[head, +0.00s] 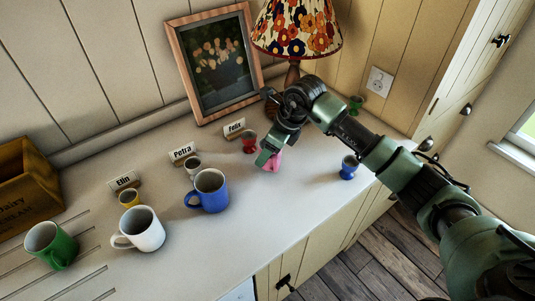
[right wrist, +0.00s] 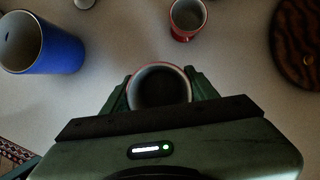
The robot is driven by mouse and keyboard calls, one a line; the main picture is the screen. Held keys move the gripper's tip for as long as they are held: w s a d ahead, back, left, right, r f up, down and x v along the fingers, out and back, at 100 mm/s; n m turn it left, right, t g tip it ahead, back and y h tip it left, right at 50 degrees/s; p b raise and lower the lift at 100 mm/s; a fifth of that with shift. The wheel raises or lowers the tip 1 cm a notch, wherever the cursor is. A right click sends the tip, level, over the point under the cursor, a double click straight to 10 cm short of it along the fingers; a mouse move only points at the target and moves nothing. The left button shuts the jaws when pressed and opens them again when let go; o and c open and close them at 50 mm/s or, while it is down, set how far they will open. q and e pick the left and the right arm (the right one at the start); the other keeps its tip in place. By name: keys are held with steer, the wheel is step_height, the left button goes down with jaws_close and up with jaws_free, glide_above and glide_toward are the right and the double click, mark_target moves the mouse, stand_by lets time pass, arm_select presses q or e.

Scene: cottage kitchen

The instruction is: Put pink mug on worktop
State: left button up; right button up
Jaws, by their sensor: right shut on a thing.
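The pink mug (head: 276,163) is at the middle of the worktop (head: 265,215) in the head view, partly hidden by my right gripper (head: 267,153). In the right wrist view the mug (right wrist: 160,70) shows its round opening from above, between the two fingers of my right gripper (right wrist: 160,92). The gripper is shut on it. The mug looks upright and at or close to the worktop surface; I cannot tell whether it touches. My left gripper is out of view.
A blue mug (head: 209,193), a white mug (head: 140,231) and a green mug (head: 52,247) stand to the left. A red cup (head: 250,142) stands close behind, near the lamp (head: 293,70). A small blue cup (head: 349,167) is to the right. The front middle worktop is clear.

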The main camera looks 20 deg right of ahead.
step_height(320, 180, down, 2)
steer(key=shift+f, duration=0.25)
steer(key=shift+f, duration=0.2)
steer(key=o, duration=1.6)
steer(key=shift+r, duration=0.1)
steer(key=shift+r, duration=0.1)
